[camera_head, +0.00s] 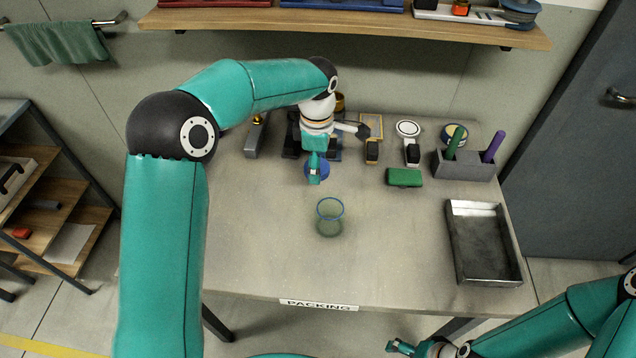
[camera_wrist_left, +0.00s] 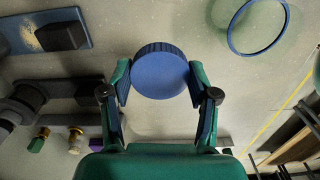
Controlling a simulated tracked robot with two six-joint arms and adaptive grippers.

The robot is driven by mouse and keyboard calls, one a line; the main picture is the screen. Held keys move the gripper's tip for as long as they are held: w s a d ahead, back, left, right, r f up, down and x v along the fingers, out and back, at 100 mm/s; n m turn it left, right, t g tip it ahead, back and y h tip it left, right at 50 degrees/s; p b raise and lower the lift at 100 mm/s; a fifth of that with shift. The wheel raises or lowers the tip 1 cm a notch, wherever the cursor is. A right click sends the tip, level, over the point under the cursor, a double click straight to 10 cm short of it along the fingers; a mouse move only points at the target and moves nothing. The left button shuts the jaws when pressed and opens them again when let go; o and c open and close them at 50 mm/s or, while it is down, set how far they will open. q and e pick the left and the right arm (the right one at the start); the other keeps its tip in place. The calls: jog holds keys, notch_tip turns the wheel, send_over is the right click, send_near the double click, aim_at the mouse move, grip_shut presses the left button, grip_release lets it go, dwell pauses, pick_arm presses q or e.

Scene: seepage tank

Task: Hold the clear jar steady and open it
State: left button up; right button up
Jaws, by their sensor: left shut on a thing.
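The clear jar (camera_head: 329,226) stands upright and open on the table, with a blue ring around its rim. In the left wrist view its blue rim (camera_wrist_left: 232,42) shows at the upper right. The round blue lid (camera_head: 324,168) is off the jar, behind it and apart from it. My left gripper (camera_head: 314,172) is shut on the lid; in the left wrist view the ridged lid (camera_wrist_left: 160,74) sits between both fingers. My right gripper (camera_head: 402,347) is low at the front, beyond the table's front edge and away from the jar; its finger opening is unclear.
A metal tray (camera_head: 453,245) lies at the table's right. Behind it stand a grey holder (camera_head: 470,172) with green and purple sticks and a green box (camera_head: 404,178). Several small items line the back under a wooden shelf (camera_head: 350,25). The table's front left is clear.

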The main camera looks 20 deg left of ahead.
aim_at(317, 192)
pick_arm(q)
notch_tip(317, 192, down, 8)
jog(key=shift+r+p, duration=0.2)
jog(key=shift+p, duration=0.25)
jog(key=shift+s, duration=0.1)
jog(key=o, duration=1.3)
notch_tip(317, 192, up, 12)
jog(key=shift+r+b, duration=0.1)
jog(key=shift+b, duration=0.5)
